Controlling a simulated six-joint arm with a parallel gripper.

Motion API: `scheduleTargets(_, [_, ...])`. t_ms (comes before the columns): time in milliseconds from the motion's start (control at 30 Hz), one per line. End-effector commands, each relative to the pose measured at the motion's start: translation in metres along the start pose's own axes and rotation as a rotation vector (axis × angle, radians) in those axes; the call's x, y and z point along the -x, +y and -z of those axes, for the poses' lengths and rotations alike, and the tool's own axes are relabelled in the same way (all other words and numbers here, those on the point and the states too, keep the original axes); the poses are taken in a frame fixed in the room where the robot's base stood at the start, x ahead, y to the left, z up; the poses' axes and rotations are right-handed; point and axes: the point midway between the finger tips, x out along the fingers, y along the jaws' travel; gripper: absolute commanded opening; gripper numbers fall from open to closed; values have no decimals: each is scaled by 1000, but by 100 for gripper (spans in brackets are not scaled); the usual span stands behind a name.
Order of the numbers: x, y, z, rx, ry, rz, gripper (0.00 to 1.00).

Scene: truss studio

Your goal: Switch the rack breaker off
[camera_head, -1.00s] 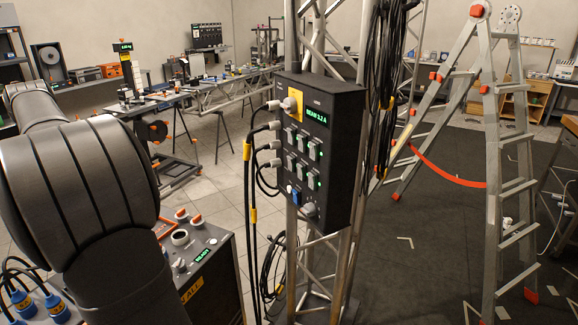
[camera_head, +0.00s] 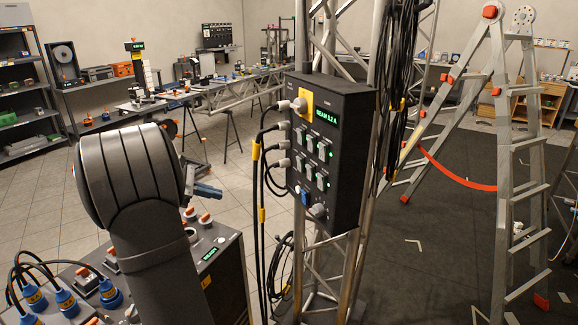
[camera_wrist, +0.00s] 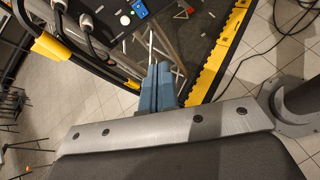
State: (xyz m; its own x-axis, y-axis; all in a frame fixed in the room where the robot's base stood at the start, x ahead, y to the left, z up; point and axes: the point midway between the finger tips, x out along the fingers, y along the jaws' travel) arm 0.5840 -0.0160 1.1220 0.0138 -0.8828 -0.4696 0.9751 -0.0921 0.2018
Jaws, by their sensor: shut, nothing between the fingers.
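A black power box (camera_head: 345,160) hangs on a truss, with a green display reading about "BEAM 3.2 A" (camera_head: 327,117). On its front are a yellow plate with a grey knob (camera_head: 300,103), several pale rocker switches (camera_head: 310,143) with green lights, a blue socket (camera_head: 304,196) and a round grey knob (camera_head: 318,211). Labels are too small to read, so I cannot tell which is the rack breaker. My gripper (camera_head: 216,191) is shut and empty, left of the box and apart from it. In the wrist view its blue fingers (camera_wrist: 165,68) point toward a dark panel (camera_wrist: 118,18).
Black cables (camera_head: 262,190) hang from the box's left side. A control console (camera_head: 222,262) with knobs and a green display stands below my gripper. Blue plugs (camera_head: 62,298) are at lower left. A ladder (camera_head: 512,170) stands at right.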

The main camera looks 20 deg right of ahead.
Motion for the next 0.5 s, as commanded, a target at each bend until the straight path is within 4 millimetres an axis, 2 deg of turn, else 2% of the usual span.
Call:
scheduleTargets(33, [-15,4,-4,23,-67,-15,0])
scheduleTargets(200, [-51,19,-20,103,-289,-93,0])
scheduleTargets(300, [-66,28,-27,153,-399,-137,0])
scheduleTargets(500, [-82,39,-33,228,-543,-204,0])
